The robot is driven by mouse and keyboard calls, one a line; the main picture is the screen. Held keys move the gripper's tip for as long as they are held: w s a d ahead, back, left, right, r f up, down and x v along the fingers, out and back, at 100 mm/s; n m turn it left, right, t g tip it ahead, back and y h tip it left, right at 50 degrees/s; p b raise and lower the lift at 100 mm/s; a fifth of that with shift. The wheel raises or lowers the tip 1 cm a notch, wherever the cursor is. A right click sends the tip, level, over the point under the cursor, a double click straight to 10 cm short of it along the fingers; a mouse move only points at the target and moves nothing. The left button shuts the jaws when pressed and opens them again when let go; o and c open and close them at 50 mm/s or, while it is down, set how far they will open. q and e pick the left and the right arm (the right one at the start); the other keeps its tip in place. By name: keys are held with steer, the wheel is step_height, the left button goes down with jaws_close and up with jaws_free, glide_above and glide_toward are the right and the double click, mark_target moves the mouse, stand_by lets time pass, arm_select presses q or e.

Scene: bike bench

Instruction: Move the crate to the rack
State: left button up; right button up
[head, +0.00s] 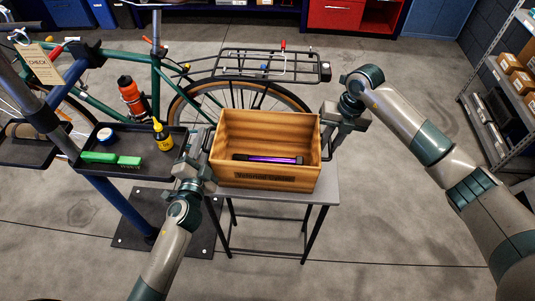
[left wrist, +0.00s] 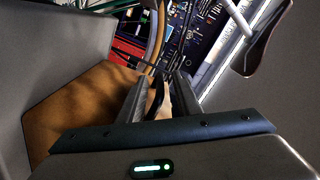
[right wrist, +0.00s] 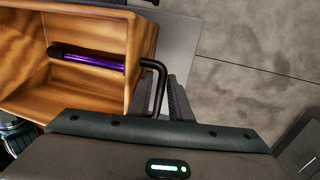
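The wooden crate (head: 262,181), with an open top and a dark label on its front, sits level on a small grey table. A purple tube (head: 268,159) lies inside it; it also shows in the right wrist view (right wrist: 88,60). My left gripper (head: 205,165) is at the crate's left side, its fingers close together at the handle there; my own fingers hide much of it. My right gripper (head: 329,128) is at the right side, its fingers around the black right handle (right wrist: 160,85). The rack (head: 283,67) shows behind the crate, over the bicycle's rear wheel.
A green bicycle (head: 115,61) stands behind. A tool tray (head: 128,172) with a yellow bottle (head: 162,134) and green brushes (head: 110,158) is just left of my left gripper. A shelf (head: 490,85) stands at the far right. The floor right of the table is clear.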

arm_select(q)
steer(key=c, duration=0.4)
arm_select(e)
steer(key=c, duration=0.4)
arm_select(q)
jaws_close()
arm_select(e)
jaws_close()
arm_select(q)
steer(key=shift+a+r, duration=0.1)
steer(key=shift+r, duration=0.1)
arm_select(e)
steer(key=shift+w+d+r, duration=0.1)
steer(key=shift+d, duration=0.05)
